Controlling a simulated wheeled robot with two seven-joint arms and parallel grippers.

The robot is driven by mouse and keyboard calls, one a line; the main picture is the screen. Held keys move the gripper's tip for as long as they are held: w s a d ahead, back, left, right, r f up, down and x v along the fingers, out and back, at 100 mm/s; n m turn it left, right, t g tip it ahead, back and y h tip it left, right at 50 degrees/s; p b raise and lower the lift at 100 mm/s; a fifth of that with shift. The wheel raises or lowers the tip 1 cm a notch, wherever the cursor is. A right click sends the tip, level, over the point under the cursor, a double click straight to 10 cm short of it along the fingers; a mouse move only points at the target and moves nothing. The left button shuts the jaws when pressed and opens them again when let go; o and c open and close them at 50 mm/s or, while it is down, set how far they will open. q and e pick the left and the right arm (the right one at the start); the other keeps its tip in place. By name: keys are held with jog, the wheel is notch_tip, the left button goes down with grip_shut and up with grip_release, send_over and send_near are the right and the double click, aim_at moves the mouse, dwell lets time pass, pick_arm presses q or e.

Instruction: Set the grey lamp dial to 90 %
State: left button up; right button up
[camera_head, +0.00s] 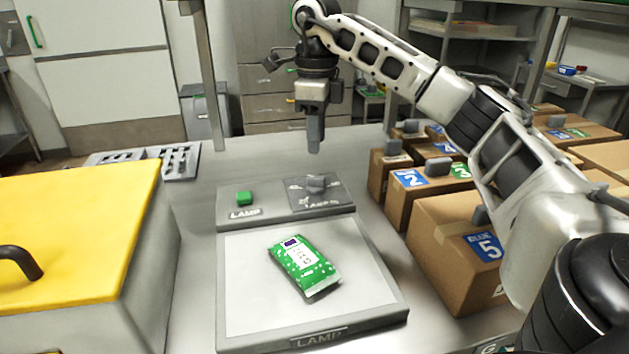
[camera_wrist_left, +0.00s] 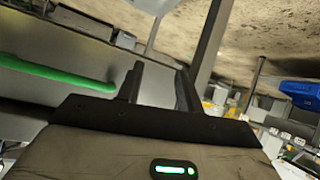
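The grey lamp dial (camera_head: 317,183) sits on a dark scale plate (camera_head: 335,197) at the right of the lamp's raised back panel, marked LAMP. Its exact setting is too small to read. My right gripper (camera_head: 314,150) points down above and behind the dial, apart from it. Its fingers look like one grey block, so I cannot tell whether they are open or shut. Nothing shows in it. A green button (camera_head: 244,198) is at the panel's left. My left gripper (camera_wrist_left: 160,85) shows only in the left wrist view, with fingers apart and nothing between them.
A green packet (camera_head: 304,265) lies on the pale lamp plate (camera_head: 245,300). Several numbered cardboard boxes (camera_head: 440,220) stand at the right, under my right arm. A yellow-topped case (camera_head: 70,235) fills the left. A grey tray (camera_head: 180,162) lies behind it.

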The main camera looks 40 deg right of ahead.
aim_at(316, 176)
notch_tip(316, 176, down, 8)
jog(key=shift+f, duration=0.15)
dwell(0.3)
grip_shut()
